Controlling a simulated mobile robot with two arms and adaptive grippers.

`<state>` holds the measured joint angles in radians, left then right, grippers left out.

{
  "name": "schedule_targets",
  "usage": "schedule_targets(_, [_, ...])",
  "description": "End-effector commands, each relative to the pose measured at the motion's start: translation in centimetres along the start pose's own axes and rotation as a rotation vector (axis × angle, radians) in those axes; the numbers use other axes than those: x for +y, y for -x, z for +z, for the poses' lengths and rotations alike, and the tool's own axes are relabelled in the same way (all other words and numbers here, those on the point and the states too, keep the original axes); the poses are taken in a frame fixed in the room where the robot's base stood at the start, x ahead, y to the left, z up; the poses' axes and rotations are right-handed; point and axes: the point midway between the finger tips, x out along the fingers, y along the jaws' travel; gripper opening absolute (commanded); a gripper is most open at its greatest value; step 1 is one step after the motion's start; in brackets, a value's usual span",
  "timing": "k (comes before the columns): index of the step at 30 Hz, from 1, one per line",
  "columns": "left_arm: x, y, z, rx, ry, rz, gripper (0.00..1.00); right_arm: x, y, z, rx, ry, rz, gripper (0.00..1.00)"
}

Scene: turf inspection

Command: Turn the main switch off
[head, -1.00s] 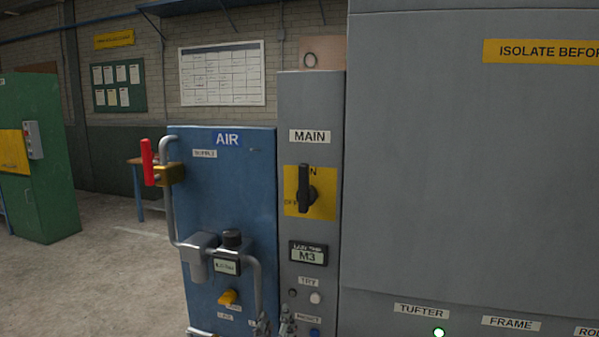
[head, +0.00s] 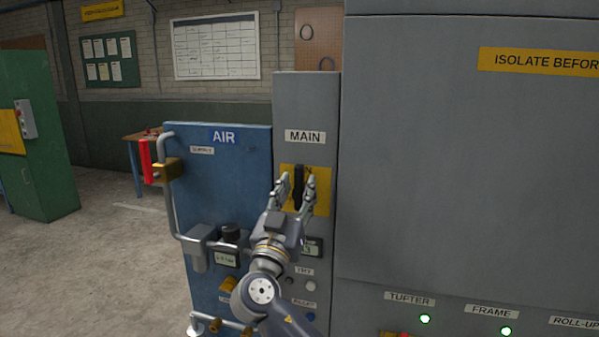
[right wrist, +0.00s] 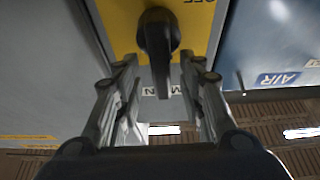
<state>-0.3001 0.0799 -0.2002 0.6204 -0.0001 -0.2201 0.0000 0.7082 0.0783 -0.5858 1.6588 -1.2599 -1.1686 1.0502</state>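The main switch is a black handle (head: 298,187) on a yellow plate (head: 322,190), under the MAIN label (head: 305,136) on a narrow grey panel. The handle stands upright, its upper end by the partly covered ON mark. My right gripper (head: 295,186) is open in front of the plate, one finger on each side of the handle. In the right wrist view, turned upside down, the handle (right wrist: 158,45) lies between the spread fingertips (right wrist: 162,68), with gaps visible on both sides. The OFF mark is hidden in the head view. My left gripper is not in view.
A blue AIR panel (head: 235,175) with pipes and a red-handled valve (head: 146,161) stands just left. A large grey cabinet (head: 450,160) rises close on the right. Lit green lamps (head: 424,318) sit low on it. Open floor (head: 105,265) lies at left.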

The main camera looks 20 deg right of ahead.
Motion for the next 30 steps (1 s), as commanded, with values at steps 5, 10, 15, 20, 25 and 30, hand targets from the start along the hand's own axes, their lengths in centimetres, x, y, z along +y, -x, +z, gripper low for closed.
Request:
schedule_targets(5, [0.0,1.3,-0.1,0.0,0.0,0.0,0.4,-0.1,-2.0,-0.2,0.0,0.003,-0.002,0.37])
schedule_targets(10, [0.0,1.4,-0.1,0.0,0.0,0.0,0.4,-0.1,-2.4,0.1,-0.001,0.0,-0.002,0.37])
schedule_targets(15, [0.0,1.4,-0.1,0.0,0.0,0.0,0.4,-0.1,-2.4,0.1,-0.001,0.0,-0.002,0.37])
schedule_targets(20, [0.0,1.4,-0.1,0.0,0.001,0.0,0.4,-0.1,-2.4,0.1,-0.001,0.0,-0.002,0.09])
schedule_targets(25, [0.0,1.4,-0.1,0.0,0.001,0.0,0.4,-0.1,-2.4,0.3,-0.004,0.002,-0.002,0.0])
schedule_targets(30, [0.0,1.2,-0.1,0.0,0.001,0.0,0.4,-0.1,-2.4,0.5,-0.007,0.005,-0.003,0.0])
